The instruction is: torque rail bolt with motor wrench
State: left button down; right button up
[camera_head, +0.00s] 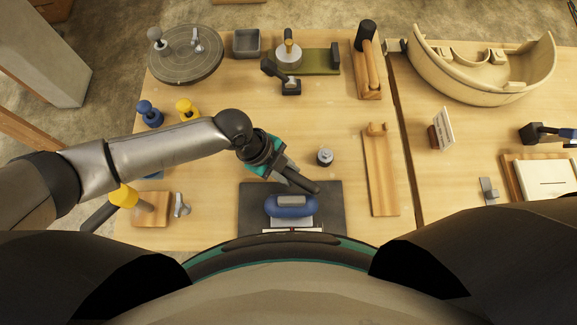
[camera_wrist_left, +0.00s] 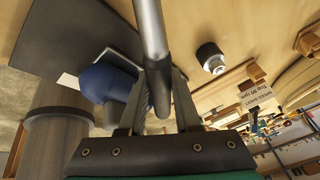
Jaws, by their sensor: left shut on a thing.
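My left gripper (camera_head: 290,178) reaches in from the left over the near middle of the table. It is shut on a dark grey rod-like tool (camera_head: 304,185). In the left wrist view the tool is a smooth grey shaft (camera_wrist_left: 151,40) between the fingers; I cannot tell whether it is the motor wrench. I cannot make out the rail bolt. My right gripper is out of view.
A small dark and silver cylinder (camera_head: 325,156) stands right of the gripper. A wooden rail-like holder (camera_head: 380,175) lies further right. A round grey plate (camera_head: 185,62), a grey bin (camera_head: 247,43) and a black angled tool (camera_head: 281,77) are at the back. Bare table lies between.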

pick_arm(q)
jog(key=shift+d+r, duration=0.1)
jog(key=shift+r+p, duration=1.85)
jog(key=shift+r, duration=0.2)
